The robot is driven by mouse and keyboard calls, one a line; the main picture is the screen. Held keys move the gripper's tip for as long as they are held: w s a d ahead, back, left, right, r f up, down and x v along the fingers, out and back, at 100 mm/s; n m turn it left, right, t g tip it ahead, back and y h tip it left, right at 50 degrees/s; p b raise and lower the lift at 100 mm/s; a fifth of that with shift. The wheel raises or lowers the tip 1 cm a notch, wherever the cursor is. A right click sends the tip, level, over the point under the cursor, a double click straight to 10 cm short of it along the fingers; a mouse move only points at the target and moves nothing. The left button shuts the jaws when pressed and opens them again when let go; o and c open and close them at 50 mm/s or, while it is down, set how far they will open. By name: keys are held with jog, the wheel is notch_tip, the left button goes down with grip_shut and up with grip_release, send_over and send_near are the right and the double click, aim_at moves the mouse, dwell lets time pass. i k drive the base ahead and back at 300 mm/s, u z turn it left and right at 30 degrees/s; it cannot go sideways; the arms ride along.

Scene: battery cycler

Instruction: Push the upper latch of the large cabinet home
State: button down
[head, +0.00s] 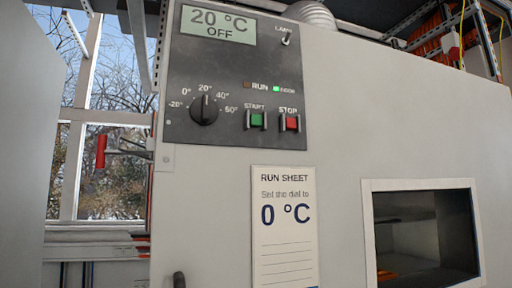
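The large cabinet (345,130) is light grey and fills the middle and right of the head view. A latch with a red grip (101,151) and a thin metal arm (132,151) sticks out past the cabinet's left edge, high up beside the control panel. A small metal plate (167,158) sits on the cabinet face next to it. The red grip stands away from the cabinet face. I cannot tell from this view how the latch engages. My gripper is not in view.
A dark control panel (236,85) shows 20 °C OFF and has a dial, START and STOP buttons and a lamp switch. A run sheet (284,255) reads 0 °C. A framed window (424,235) is at lower right. A grey panel (28,140) stands at far left.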

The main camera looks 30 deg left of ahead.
aim_at(101, 152)
jog(key=z, duration=0.3)
jog(key=k, duration=0.95)
jog(key=u, duration=1.3)
jog(key=i, duration=0.55)
